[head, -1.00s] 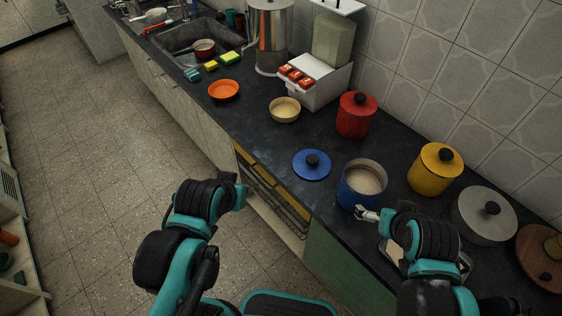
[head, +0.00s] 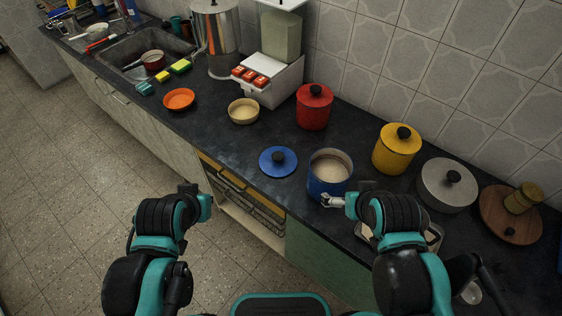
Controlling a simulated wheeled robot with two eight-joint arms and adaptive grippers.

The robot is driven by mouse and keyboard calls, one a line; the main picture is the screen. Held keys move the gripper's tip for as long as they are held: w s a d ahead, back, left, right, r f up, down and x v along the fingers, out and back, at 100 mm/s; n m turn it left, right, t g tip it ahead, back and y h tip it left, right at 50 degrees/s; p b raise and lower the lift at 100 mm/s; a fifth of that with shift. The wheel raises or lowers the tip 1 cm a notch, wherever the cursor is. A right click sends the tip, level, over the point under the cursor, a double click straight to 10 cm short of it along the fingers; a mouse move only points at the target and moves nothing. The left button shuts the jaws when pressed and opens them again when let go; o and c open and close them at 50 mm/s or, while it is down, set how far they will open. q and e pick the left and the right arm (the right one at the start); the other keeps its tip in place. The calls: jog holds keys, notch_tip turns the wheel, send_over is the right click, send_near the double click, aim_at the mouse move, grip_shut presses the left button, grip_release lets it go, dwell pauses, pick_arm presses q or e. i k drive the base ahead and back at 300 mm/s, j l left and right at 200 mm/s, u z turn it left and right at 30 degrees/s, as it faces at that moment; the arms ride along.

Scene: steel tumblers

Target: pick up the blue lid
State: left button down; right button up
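The blue lid (head: 266,166) with a black knob lies flat on the dark counter, left of the blue pot. The blue pot (head: 328,188) stands open with pale contents inside. My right gripper (head: 328,201) is at the near side of the blue pot, close to its wall; whether it touches the pot or is open or shut is unclear. My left arm is raised in front of the counter, left of and nearer than the lid; its gripper fingers are hidden behind the arm.
A red canister (head: 314,108), yellow canister (head: 396,151) and grey lidded pot (head: 446,187) stand along the wall. A cream bowl (head: 243,112) and orange bowl (head: 179,100) lie further left. The counter just left of the lid is clear.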

aim_at(275, 162)
jog(key=i+j+z, duration=0.1)
jog(key=z, duration=0.6)
jog(key=j+z, duration=0.35)
jog(key=j, duration=0.6)
jog(key=j+z, duration=0.3)
jog(key=j, duration=1.45)
